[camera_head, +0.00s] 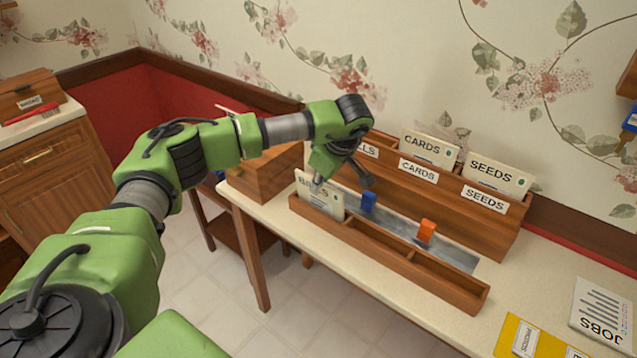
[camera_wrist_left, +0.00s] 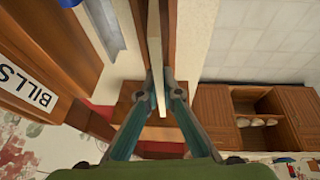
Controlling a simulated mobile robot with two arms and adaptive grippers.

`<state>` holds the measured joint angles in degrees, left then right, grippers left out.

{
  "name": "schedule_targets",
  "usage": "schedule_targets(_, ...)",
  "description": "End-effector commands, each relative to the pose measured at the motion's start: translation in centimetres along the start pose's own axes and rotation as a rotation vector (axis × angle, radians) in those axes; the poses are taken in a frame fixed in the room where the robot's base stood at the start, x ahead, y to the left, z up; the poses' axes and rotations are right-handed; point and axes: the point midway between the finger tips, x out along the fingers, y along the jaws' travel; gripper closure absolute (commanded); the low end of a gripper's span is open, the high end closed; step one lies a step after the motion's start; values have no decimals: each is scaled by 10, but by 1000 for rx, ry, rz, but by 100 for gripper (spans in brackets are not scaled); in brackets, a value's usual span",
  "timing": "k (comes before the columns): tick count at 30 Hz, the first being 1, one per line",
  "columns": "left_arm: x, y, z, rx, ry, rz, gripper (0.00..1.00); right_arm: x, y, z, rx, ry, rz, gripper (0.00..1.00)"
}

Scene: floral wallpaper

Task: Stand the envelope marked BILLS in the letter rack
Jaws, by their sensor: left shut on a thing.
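The envelope marked BILLS (camera_head: 331,200) stands upright in the left end of the low front trough (camera_head: 411,271), its lower part behind the front wall. My left gripper (camera_head: 318,181) is shut on its upper part. In the left wrist view the envelope (camera_wrist_left: 155,40) shows edge-on between my left gripper's fingers (camera_wrist_left: 158,78). The wooden letter rack (camera_head: 430,205) stands behind the trough, with slots labelled CARDS and SEEDS. A partly hidden label ending LLS (camera_head: 367,149) marks its left slot; the wrist view shows the full BILLS label (camera_wrist_left: 25,88). My right gripper is not in view.
Envelopes marked CARDS (camera_head: 429,147) and SEEDS (camera_head: 499,175) stand in the rack. A blue clip (camera_head: 368,201) and an orange one (camera_head: 427,231) sit on the grey strip between rack and trough. A yellow folder (camera_head: 527,338) and a JOBS sheet (camera_head: 601,309) lie at the right.

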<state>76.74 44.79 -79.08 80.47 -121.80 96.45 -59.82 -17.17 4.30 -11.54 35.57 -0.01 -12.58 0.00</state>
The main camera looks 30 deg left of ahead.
Motion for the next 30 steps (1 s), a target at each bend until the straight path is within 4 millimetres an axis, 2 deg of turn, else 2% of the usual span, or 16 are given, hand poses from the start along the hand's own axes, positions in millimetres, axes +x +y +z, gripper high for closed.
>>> schedule_targets(7, 0, 0, 0, 0, 0, 0, 100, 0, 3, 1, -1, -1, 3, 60)
schedule_targets(10, 0, 0, 0, 0, 0, 0, 75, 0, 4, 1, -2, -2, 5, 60)
schedule_targets(20, 0, 0, 0, 0, 0, 0, 75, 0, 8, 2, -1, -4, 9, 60)
schedule_targets(23, -6, 1, 0, 0, -1, 2, 75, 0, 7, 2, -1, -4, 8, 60)
schedule_targets(26, -20, 1, 0, -1, -1, 4, 75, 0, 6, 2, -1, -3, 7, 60)
schedule_targets(30, -50, 2, 0, 0, -1, 5, 75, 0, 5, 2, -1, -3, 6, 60)
